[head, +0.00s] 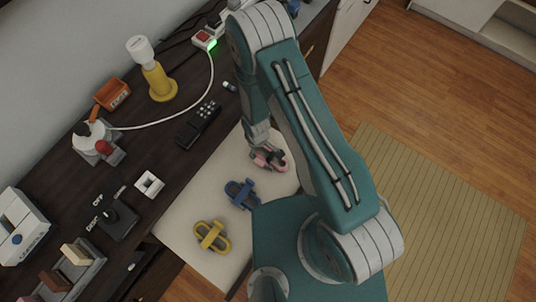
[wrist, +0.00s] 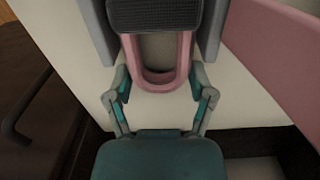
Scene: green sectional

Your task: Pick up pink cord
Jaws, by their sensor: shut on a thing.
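The pink cord (head: 276,162), a small pink loop with a dark middle, is at the upper right end of the pale board (head: 190,200). My gripper (head: 264,152) reaches down to it and is shut on it. In the wrist view the rounded end of the pink loop (wrist: 160,82) shows between my fingers, with a dark textured block over its middle. From these views I cannot tell whether the loop touches the board.
A blue loop (head: 241,193) and a yellow loop (head: 212,237) lie on the board. A black remote (head: 198,125), a yellow-based lamp (head: 158,82) and a switch box (head: 112,217) stand on the dark table. A pink surface (wrist: 280,50) fills the wrist view's upper right.

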